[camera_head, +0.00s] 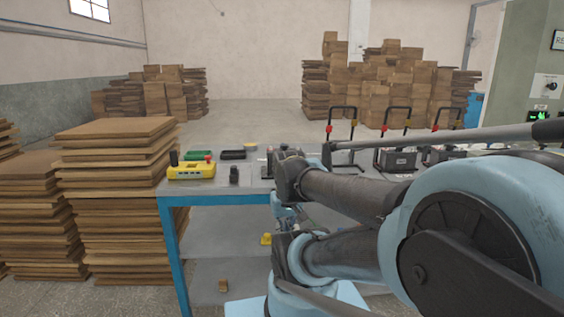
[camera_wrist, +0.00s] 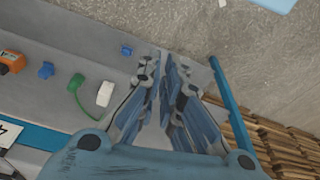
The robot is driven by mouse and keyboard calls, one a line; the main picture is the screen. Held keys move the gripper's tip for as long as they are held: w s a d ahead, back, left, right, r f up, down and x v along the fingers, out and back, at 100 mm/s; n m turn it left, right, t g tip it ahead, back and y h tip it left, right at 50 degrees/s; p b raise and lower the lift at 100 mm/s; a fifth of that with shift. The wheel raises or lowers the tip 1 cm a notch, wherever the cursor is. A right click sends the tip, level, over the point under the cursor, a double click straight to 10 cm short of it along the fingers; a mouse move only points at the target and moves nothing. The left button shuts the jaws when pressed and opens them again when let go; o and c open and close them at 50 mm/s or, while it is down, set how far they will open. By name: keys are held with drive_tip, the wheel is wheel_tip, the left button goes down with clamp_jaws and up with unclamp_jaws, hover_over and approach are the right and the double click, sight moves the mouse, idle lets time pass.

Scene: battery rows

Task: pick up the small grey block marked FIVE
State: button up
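I cannot make out a marking FIVE on any block. In the wrist view, a light block (camera_wrist: 105,93) lies on the grey surface (camera_wrist: 105,25) left of my gripper (camera_wrist: 163,62). It is whitish, and no lettering is legible on it. My gripper's fingers extend up the middle of the wrist view, with a narrow gap between them and nothing visible held. The gripper is apart from the light block. In the head view my arm hides the gripper and part of the bench.
The wrist view shows a green piece with a cord (camera_wrist: 78,84), small blue blocks (camera_wrist: 126,50) and an orange block (camera_wrist: 12,62). A blue rail (camera_wrist: 226,90) runs right of my gripper. In the head view, a yellow control box (camera_head: 191,170) sits on the bench; board stacks (camera_head: 115,200) stand left.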

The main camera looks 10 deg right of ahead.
drive_tip(key=o, duration=0.9)
wheel_tip(320, 180, up, 2)
drive_tip(key=shift+r+m, duration=0.25)
drive_tip(key=shift+m, duration=0.15)
drive_tip(key=shift+c, duration=0.2)
drive_tip(key=o, duration=0.6)
drive_tip(key=w+r+m, duration=0.1)
drive_tip(key=r, duration=0.1)
drive_tip(key=w+r+m, duration=0.1)
drive_tip(key=w+r, duration=0.1)
drive_tip(key=shift+w, duration=0.2)
wheel_tip(320, 180, up, 22)
drive_tip(key=m+g+y, duration=0.2)
drive_tip(key=m+y, duration=0.2)
drive_tip(key=m, duration=1.3)
hover_over(285, 145)
drive_tip(key=d, duration=0.5)
drive_tip(key=shift+t+y, duration=0.3)
drive_tip(key=x, duration=1.1)
drive_tip(key=shift+s+a+f, duration=0.1)
drive_tip(key=shift+f, duration=0.1)
drive_tip(key=shift+s+x, duration=0.2)
drive_tip(key=shift+x, duration=1.4)
drive_tip(key=shift+s+x, duration=0.2)
drive_tip(key=shift+x, duration=1.4)
